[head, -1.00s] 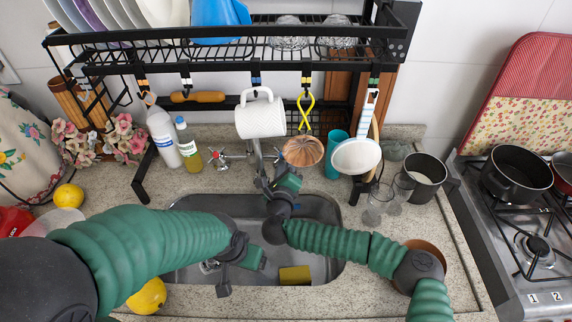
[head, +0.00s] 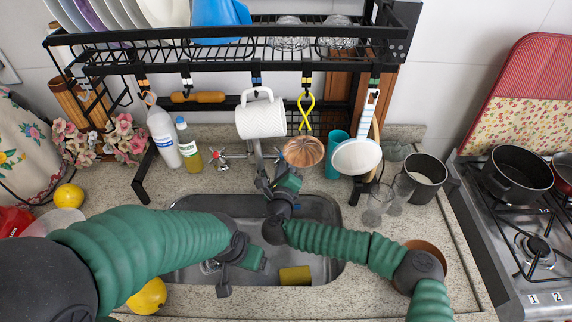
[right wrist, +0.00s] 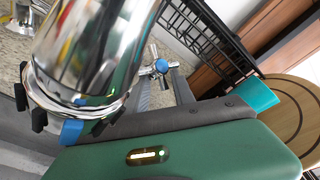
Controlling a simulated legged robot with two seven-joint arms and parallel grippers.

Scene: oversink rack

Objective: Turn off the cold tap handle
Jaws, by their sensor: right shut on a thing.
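The cold tap handle (right wrist: 161,67), a chrome cross with a blue centre, shows in the right wrist view beside the large chrome tap body (right wrist: 95,50). My right gripper (right wrist: 162,80) is shut on the handle, its grey fingers reaching up to it. In the head view my right gripper (head: 264,178) is at the back edge of the sink, below the hanging white mug (head: 261,118), and largely hides the handle. The red-marked tap handle (head: 217,159) is to its left. My left gripper (head: 240,272) hangs over the left of the sink; its jaw opening is unclear.
Bottles (head: 164,137) stand at the back left. Glasses (head: 377,205) and a black pot (head: 425,175) stand right. A yellow sponge (head: 294,275) lies in the sink.

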